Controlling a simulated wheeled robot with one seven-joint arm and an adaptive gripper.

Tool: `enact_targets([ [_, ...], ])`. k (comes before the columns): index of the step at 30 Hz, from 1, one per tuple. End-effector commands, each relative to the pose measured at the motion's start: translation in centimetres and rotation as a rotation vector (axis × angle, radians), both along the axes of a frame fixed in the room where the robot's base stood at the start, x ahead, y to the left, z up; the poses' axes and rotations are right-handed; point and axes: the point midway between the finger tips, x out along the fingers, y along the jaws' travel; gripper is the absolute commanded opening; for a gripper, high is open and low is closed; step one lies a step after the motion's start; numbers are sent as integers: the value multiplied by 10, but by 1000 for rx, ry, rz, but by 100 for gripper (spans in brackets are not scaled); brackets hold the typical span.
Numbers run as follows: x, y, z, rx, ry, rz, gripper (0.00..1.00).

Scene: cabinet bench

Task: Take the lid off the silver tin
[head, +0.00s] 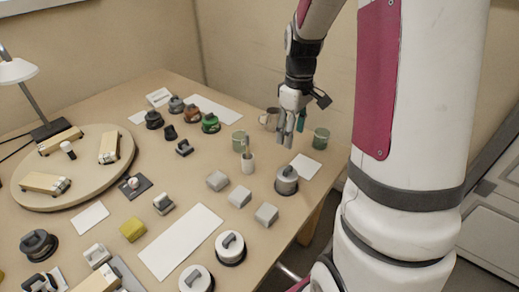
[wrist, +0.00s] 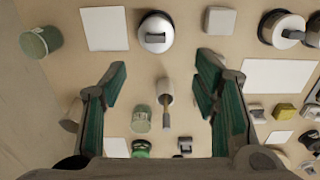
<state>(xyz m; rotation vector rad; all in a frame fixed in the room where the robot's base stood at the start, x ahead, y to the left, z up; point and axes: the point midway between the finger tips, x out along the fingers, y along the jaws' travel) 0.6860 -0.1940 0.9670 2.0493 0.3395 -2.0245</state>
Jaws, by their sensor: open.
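The silver tin (head: 286,182) stands on the right part of the bench, its lid topped by a dark grey handle. It also shows near the top middle of the wrist view (wrist: 155,36), with the lid seated on it. My gripper (head: 290,126) is open and empty, above the bench's far right side. In the head view it is behind the tin and higher than it. In the wrist view the teal fingers (wrist: 162,75) are spread wide, and the tin lies beyond their tips, apart from them.
A white cup holding a brush (head: 248,162) stands left of the tin. Green mugs (head: 320,138) and a grey-brown mug (head: 269,119) are near my gripper. Grey blocks (head: 239,197) lie left of the tin. A white sheet (head: 305,166) beside it is bare. White-lidded tins (head: 230,250) stand nearer.

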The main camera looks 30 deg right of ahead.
Motion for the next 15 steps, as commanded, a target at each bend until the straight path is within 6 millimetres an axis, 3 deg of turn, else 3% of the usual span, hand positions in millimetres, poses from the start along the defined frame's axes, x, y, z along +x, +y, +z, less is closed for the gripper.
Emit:
enact_targets([
  [8, 3, -9, -36, 7, 17, 12, 55],
  [15, 3, -9, -80, 6, 17, 13, 55],
])
